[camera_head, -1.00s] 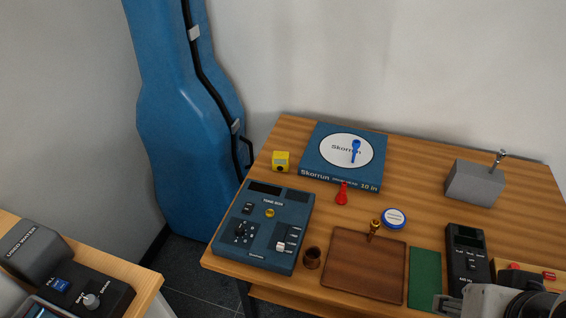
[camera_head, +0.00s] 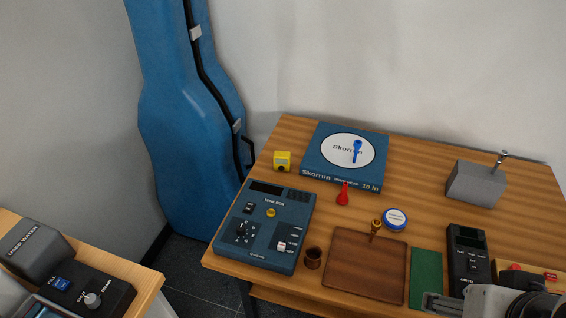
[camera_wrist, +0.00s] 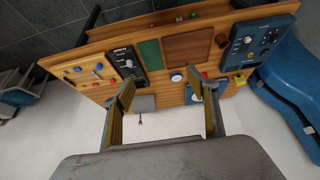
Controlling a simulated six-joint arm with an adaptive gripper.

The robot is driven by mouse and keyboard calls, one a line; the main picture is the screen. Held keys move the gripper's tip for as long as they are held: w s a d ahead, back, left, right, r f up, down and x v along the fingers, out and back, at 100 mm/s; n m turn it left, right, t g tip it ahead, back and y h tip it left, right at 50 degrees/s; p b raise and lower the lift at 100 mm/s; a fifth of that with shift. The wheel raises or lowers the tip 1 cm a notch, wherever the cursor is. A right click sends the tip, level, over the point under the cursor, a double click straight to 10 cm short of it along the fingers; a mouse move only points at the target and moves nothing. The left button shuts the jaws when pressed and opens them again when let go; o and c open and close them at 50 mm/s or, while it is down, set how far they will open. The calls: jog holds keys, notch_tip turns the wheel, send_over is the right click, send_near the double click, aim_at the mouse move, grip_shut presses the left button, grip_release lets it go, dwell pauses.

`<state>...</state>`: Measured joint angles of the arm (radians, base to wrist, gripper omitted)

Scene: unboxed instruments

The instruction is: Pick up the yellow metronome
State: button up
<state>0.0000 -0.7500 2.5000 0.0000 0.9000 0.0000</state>
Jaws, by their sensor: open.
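The yellow metronome (camera_head: 282,161) is a small yellow box near the back left of the table, between the blue tone box and the blue Skorrun box. It also shows in the wrist view (camera_wrist: 240,79), at the right, beyond the right finger. My gripper (camera_wrist: 166,112) is open and empty, its two fingers spread wide over the table in the wrist view. In the head view only part of my arm's end shows at the lower right corner, far from the metronome.
The blue tone box (camera_head: 265,226) stands in front of the metronome. The Skorrun box (camera_head: 318,172) lies right of it, with a blue piece on top. A red piece (camera_head: 343,194), round tin (camera_head: 395,219), brown board (camera_head: 350,275) and grey block (camera_head: 474,184) also occupy the table.

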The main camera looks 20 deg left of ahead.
jog(key=shift+w+d, duration=0.1)
jog(key=shift+w, duration=0.05)
jog(key=w+d+r+n+h, duration=0.1)
jog(key=w+d+n+h, duration=0.15)
jog(key=w+n, duration=0.45)
jog(key=w+d+n+h, duration=0.2)
jog(key=w+n+h, duration=0.1)
jog(key=w, duration=0.7)
jog(key=w+a+f+n+t, duration=0.3)
jog(key=w+a+n, duration=0.4)
jog(key=w+a, duration=0.3)
jog(key=w+a+f+n+t, duration=0.25)
jog(key=w+a+n, duration=0.5)
jog(key=w, duration=0.55)
jog(key=n+t+y, duration=0.2)
jog(key=n+y, duration=0.6)
jog(key=n, duration=0.6)
send_near(282, 162)
jog(key=shift+w+a+f, duration=0.15)
jog(key=shift+w+a, duration=0.05)
jog(key=shift+w, duration=0.85)
